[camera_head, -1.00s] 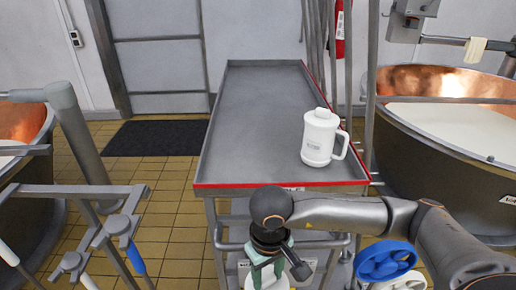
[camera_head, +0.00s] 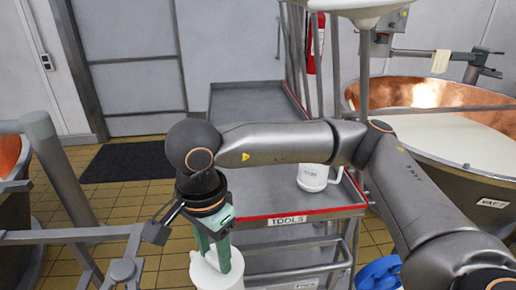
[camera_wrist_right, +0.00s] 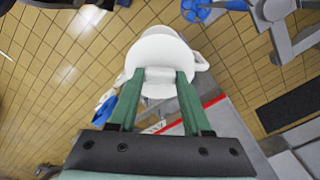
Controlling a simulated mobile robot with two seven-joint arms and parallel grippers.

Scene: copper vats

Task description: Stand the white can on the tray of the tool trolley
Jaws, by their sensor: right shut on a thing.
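The white can (camera_head: 216,276) hangs in my right gripper (camera_head: 217,258), its lower part cut off by the bottom edge of the head view. In the right wrist view the green fingers of my right gripper (camera_wrist_right: 160,78) close on the top of the white can (camera_wrist_right: 158,48). The tool trolley's tray (camera_head: 250,100) is grey with a red front edge. The can is in front of and left of that edge, apart from the tray. My arm hides the middle of the tray. My left gripper is not in view.
A white lidded jug (camera_head: 312,178) stands on the tray's front right, partly behind my arm. Copper vats (camera_head: 430,95) flank the trolley. Grey rails (camera_head: 75,237) are close on the left. The tray's back part looks clear.

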